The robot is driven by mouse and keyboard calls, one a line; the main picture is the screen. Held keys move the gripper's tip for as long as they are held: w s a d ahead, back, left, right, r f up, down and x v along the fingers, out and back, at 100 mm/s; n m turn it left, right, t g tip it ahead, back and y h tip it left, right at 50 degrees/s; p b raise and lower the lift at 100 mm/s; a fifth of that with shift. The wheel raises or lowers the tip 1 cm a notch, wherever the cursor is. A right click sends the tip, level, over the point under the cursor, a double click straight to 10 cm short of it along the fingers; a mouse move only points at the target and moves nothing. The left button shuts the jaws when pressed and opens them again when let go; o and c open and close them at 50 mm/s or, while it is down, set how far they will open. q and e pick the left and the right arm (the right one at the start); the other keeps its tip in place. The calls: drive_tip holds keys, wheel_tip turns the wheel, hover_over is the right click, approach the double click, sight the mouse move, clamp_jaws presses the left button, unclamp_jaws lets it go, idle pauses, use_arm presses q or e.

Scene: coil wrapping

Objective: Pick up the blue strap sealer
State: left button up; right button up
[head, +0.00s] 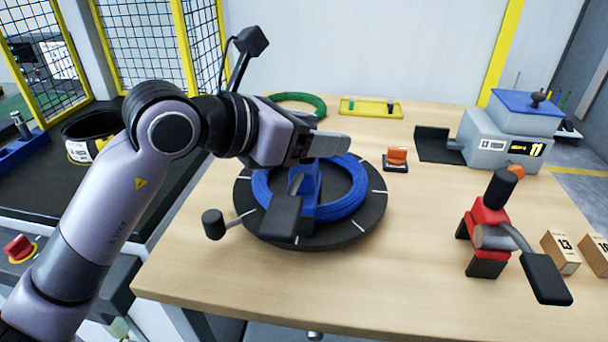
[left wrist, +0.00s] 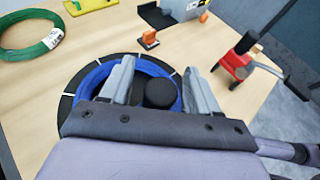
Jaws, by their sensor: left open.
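The blue strap sealer (head: 308,196) stands upright on the dark turntable, inside the blue coil (head: 345,203). Its black lever paddle (head: 284,218) points toward the front. My left gripper (head: 328,146) is over the sealer's top, open, hiding that top in the head view. In the left wrist view the sealer's round black knob (left wrist: 160,93) lies between the two grey fingers (left wrist: 160,74), with gaps on both sides. The sealer's blue body is mostly hidden there. My right gripper is not in view.
The turntable (head: 372,220) has a black side knob (head: 213,223). A red sealer (head: 484,232) and numbered boxes (head: 560,252) stand at the right. A scale (head: 505,135), an orange item (head: 397,157), a yellow tray (head: 372,107) and a green coil (head: 300,101) are behind. The front table is clear.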

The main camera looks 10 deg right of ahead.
use_arm(q)
clamp_jaws()
drive_tip(key=shift+r, duration=0.1)
idle(1.4)
